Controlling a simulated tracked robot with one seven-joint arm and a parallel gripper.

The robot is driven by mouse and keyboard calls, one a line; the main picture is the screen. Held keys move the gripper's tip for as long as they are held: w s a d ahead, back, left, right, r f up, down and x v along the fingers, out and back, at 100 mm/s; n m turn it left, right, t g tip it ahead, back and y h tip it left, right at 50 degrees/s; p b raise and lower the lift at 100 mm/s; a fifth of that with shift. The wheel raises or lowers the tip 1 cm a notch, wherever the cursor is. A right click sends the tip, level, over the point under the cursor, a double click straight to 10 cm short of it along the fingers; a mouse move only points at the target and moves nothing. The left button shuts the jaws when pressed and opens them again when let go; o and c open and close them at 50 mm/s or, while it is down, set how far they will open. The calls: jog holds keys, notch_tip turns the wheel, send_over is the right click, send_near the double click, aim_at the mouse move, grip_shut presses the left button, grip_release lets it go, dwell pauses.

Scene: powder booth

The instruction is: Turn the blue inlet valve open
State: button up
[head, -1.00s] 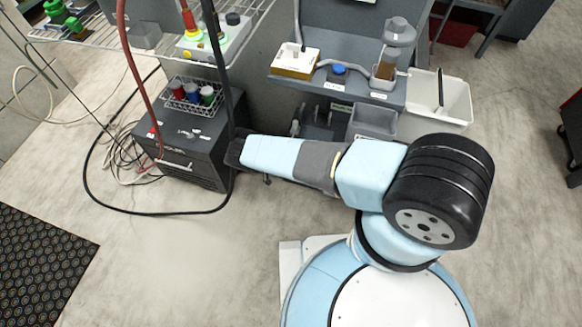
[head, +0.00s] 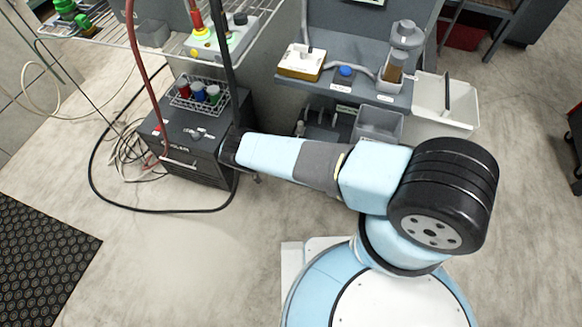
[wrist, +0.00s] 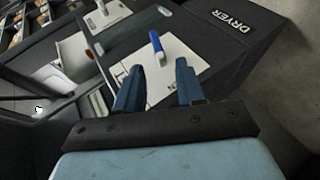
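The blue inlet valve's lever (wrist: 157,45) shows in the wrist view, with a pale lower end, standing on a white label plate (wrist: 170,75). The plate's lettering is partly covered by my gripper. My gripper (wrist: 159,68) is open, with two dark blue fingers set apart and nothing between them. The lever lies just beyond the fingertips, between them in the picture, and seems apart from both. In the head view my arm reaches left to the dark dryer box (head: 182,163); my fingers and this lever cannot be made out there.
A red hose (head: 135,60) and a black hose (head: 228,70) hang close to my arm's end. A grey shelf (head: 300,84) with bins stands behind my arm. Open floor lies in front.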

jog(key=v, duration=0.7)
jog(key=shift+a, duration=0.1)
